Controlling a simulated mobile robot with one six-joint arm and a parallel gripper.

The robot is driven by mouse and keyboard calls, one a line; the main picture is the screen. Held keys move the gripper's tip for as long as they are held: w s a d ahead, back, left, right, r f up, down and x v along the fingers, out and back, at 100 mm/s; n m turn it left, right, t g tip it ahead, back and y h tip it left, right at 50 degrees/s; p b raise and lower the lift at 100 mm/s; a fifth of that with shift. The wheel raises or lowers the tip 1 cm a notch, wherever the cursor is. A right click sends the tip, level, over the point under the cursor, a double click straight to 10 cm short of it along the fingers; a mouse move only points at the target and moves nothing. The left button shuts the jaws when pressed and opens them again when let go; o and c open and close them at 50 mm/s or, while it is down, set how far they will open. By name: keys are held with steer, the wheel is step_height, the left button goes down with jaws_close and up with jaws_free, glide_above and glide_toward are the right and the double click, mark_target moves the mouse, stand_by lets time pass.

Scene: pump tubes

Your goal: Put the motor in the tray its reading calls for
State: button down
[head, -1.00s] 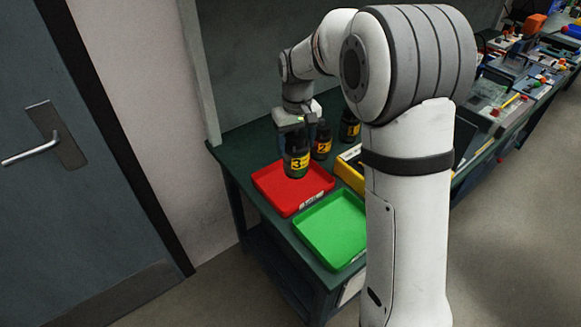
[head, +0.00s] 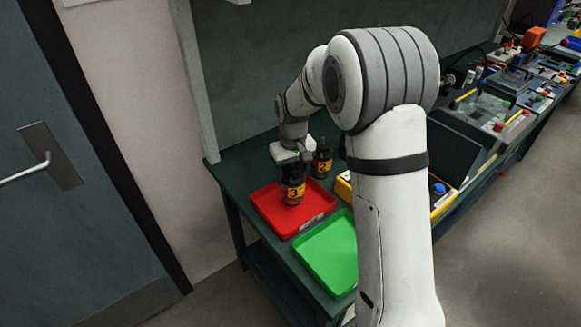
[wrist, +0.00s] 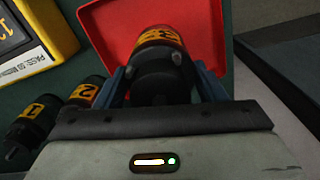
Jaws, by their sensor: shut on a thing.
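My gripper (head: 292,168) is shut on the black motor with the yellow "3" label (head: 292,191). The motor is upright over the red tray (head: 268,217). I cannot tell whether its base touches the tray floor. In the wrist view the held motor (wrist: 160,65) sits between the blue fingers, with the red tray (wrist: 105,25) behind it. The green tray (head: 325,262) is empty where visible, nearer the table's front, its right side hidden by my arm. Motor 2 (head: 322,164) stands behind the gripper. Motor 1 (wrist: 36,112) shows beside motor 2 in the wrist view.
A yellow-cased tester (wrist: 40,35) with a "PASS" label shows in the wrist view. In the head view my arm partly hides a yellow case (head: 343,187). A bench with many parts (head: 520,95) runs off right. A door (head: 60,180) is at left.

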mark_target(293, 181)
steer(key=shift+w+f, duration=0.1)
steer(key=shift+f, duration=1.4)
steer(key=c, duration=0.8)
jaws_free()
steer(key=shift+f, duration=0.25)
steer(key=o, duration=0.5)
steer(key=shift+r, duration=0.15)
